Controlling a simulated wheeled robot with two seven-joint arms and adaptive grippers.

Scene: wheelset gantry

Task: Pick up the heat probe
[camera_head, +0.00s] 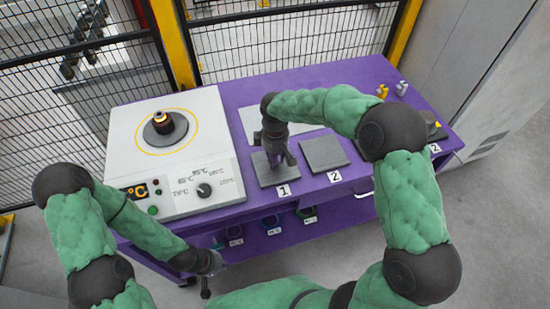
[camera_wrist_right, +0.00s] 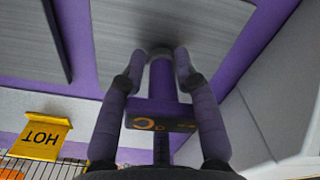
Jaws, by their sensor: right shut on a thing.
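The heat probe (camera_wrist_right: 160,80) is a purple stem with a crosswise body and an orange mark, seen in the right wrist view. My right gripper (camera_wrist_right: 159,62) is shut on it, one finger on each side of the stem. The probe's dark round end is over a grey plate, and I cannot tell whether it touches. In the head view my right gripper (camera_head: 281,163) points down over the grey plate marked 1 (camera_head: 268,178), and its fingers largely hide the probe. My left gripper (camera_head: 207,278) hangs low in front of the purple table, its fingers too small to read.
A heater (camera_head: 172,180) with a dial and a dark part on its round plate stands on the left of the purple table (camera_head: 240,92). The grey plate marked 2 (camera_head: 324,153) lies right of plate 1. A yellow HOT sign (camera_wrist_right: 41,136) shows in the wrist view. Mesh fencing stands behind.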

